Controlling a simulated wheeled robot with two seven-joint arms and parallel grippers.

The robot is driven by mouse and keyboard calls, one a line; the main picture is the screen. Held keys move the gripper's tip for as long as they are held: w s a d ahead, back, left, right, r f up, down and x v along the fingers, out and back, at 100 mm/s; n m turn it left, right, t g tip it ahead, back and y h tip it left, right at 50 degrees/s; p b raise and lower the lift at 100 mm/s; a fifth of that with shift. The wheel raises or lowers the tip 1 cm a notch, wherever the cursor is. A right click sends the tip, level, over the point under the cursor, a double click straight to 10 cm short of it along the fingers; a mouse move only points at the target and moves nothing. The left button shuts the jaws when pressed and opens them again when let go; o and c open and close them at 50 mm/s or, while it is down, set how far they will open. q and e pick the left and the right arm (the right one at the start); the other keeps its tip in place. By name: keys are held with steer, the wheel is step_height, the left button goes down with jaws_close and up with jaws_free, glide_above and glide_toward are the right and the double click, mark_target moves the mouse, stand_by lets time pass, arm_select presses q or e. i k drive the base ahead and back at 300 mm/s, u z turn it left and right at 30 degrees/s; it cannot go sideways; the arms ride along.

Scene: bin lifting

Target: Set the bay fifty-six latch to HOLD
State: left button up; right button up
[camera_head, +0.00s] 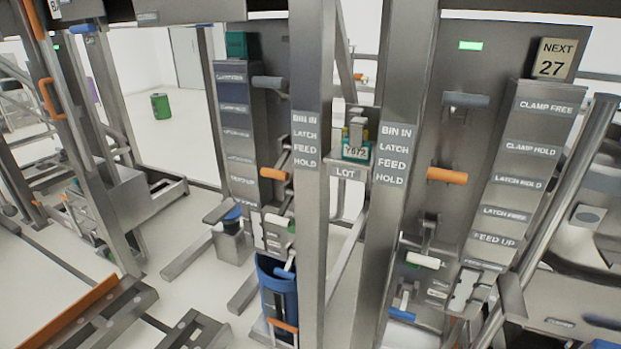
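Two bays with lever panels stand ahead. On the right bay, an orange handle (447,175) sits at about the picture height of the label LATCH HOLD (519,183), above LATCH FREE (506,214); I cannot tell its exact setting. On the left bay, another orange handle (273,173) sticks out beside a label column (232,107) too small to read fully. No bay number fifty-six is readable. A sign reading NEXT 27 (554,59) tops the right column. I can make out neither of my grippers.
Grey handles (466,99) and white handles (423,260) are near the orange ones. Upright posts (311,220) stand between the bays. A blue bin (277,295) is low in the left bay. A green light (470,45) is lit. Open floor (165,215) lies at left.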

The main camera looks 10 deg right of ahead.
mark_target(276, 173)
steer(key=k, duration=1.3)
steer(key=u, duration=0.35)
steer(key=i, duration=0.45)
steer(key=u, duration=0.7)
steer(key=i, duration=1.1)
steer(key=z, duration=0.25)
